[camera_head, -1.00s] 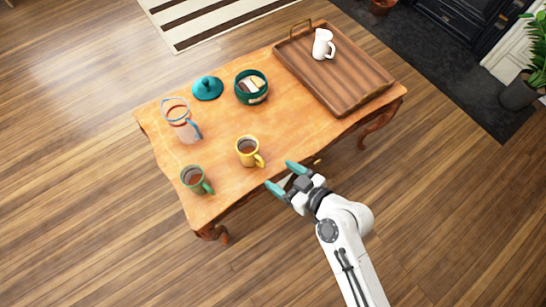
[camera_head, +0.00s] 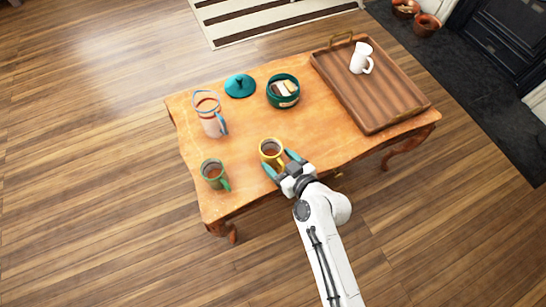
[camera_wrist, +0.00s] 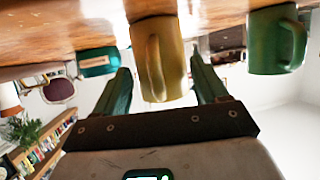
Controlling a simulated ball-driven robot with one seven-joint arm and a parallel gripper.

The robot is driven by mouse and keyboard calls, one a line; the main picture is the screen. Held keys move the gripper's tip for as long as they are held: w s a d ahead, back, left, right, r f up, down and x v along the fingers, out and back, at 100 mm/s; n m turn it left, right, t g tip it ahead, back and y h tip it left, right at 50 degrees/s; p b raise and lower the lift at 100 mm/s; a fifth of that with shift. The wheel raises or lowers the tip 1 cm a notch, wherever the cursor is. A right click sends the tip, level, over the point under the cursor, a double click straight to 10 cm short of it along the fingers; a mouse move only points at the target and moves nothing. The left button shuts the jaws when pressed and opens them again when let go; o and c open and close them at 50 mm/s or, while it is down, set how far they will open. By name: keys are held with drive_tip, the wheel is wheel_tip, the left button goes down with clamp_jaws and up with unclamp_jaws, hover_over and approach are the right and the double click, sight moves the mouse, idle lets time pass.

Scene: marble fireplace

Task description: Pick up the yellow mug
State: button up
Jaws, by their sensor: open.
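The yellow mug (camera_head: 271,151) stands upright on the wooden table, near its front edge, with dark liquid inside. My gripper (camera_head: 281,165) is open at the mug's near side, with its teal fingers pointing at it. In the wrist view, which is upside down, the yellow mug (camera_wrist: 158,62) sits between the two spread fingers of my gripper (camera_wrist: 162,85), its handle facing the camera. I cannot tell whether the fingers touch the mug.
On the table (camera_head: 325,137), a green mug (camera_head: 213,171) stands left of the yellow mug. A glass pitcher (camera_head: 211,118), teal lid (camera_head: 240,84) and teal bowl (camera_head: 283,91) stand farther back.

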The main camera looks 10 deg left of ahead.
drive_tip(key=c, duration=0.9)
drive_tip(key=shift+c, duration=0.3)
drive_tip(key=shift+r, duration=0.15)
